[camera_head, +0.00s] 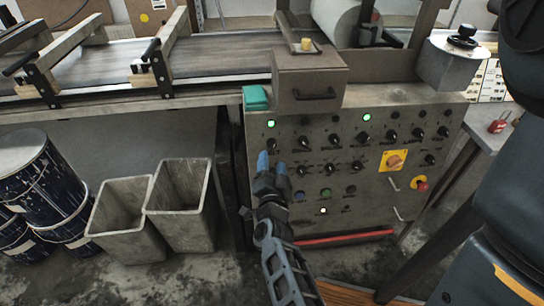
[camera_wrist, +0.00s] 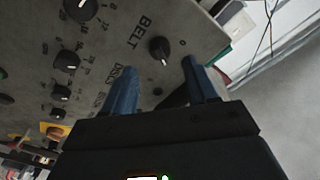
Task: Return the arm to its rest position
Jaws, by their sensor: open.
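My gripper (camera_head: 271,163) has blue fingertips and is in front of the left part of the grey control panel (camera_head: 328,218) in the head view. In the wrist view my gripper (camera_wrist: 160,85) is open, with a gap between its two blue fingers and nothing between them. A black knob (camera_wrist: 159,49) labelled BELT is just beyond the fingertips, and I see no contact with it. My arm reaches in from the bottom of the head view.
A conveyor (camera_head: 210,47) runs behind the panel. Two grey bins (camera_head: 181,207) and dark blue drums (camera_head: 40,185) stand at left. A box with a handle (camera_head: 308,82) sits on the panel top. A red emergency button (camera_head: 421,185) is at the panel's right.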

